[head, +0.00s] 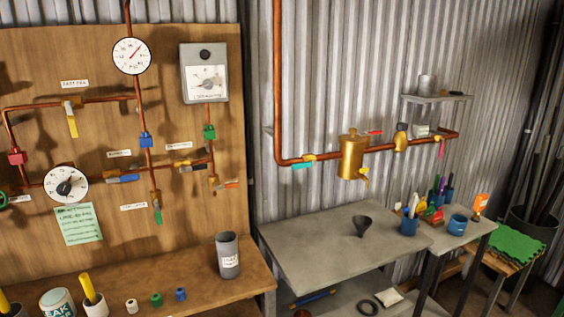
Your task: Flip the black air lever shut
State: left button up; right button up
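A dark, black-looking lever (190,168) is on a short horizontal copper pipe on the wooden board, below a small white label (179,146). It lies roughly along the pipe. The label is too small to read, so I cannot confirm that it is the air lever. A blue lever (124,178) on the same pipe run lies to its left, also along the pipe. An orange lever (229,185) is to its lower right. Neither of my grippers is in view.
A yellow lever (72,124) and a green lever (158,214) hang down from other pipes. A wooden bench (190,271) below holds a grey canister (228,256), a tin (57,303) and small spools. A grey table (310,245) stands right, with a funnel (361,225).

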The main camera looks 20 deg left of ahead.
aim_at(201, 167)
jog(key=u, duration=1.3)
